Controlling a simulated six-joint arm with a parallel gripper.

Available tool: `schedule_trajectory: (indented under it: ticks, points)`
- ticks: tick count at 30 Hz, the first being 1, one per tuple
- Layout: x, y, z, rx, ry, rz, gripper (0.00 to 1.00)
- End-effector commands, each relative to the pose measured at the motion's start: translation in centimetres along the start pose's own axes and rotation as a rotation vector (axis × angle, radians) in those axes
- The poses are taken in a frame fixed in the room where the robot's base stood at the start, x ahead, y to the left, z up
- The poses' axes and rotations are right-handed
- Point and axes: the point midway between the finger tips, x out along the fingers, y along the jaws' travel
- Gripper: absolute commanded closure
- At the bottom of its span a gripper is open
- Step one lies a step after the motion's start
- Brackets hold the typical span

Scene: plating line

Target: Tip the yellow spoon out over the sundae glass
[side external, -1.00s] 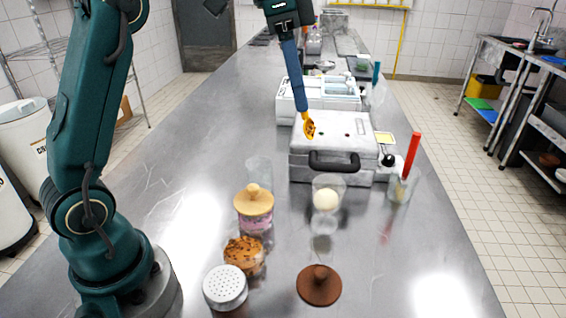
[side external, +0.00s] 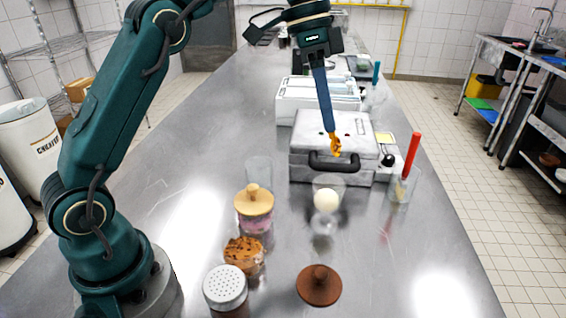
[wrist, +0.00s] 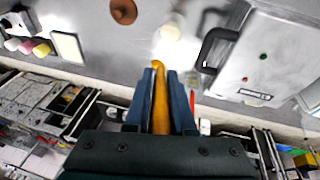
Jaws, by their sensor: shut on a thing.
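The yellow spoon (side external: 336,148) is held by my gripper (side external: 329,126), whose long blue fingers are shut on its handle. The spoon slants down with its bowl low, above and behind the sundae glass in the side view. In the wrist view the spoon (wrist: 160,105) lies between the fingers of my gripper (wrist: 159,88), its tip pointing towards the glass. The bowl shows darker patches; I cannot tell what it carries. The clear sundae glass (side external: 324,226) stands upright with a pale round scoop (side external: 326,200) in its cup. The spoon and glass are apart.
A white case (side external: 300,168) with a black handle stands behind the glass. A glass with a red-handled tool (side external: 412,155) is at right. At left stand an empty glass (side external: 258,172), a wooden-lidded jar (side external: 254,204), a crumb jar (side external: 243,252) and a shaker (side external: 226,285). A brown lid (side external: 319,286) lies in front.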

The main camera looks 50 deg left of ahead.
Motion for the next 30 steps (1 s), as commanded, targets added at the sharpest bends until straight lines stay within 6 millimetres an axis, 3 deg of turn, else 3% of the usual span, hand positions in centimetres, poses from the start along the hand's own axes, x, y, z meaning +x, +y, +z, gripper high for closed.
schedule_trajectory:
  ticks: [19, 30]
  points:
    - [4.3, -1.2, 2.0, -0.007, 0.109, 0.073, 1.0]
    - [4.3, -1.2, 1.9, -0.535, 0.089, 0.102, 1.0]
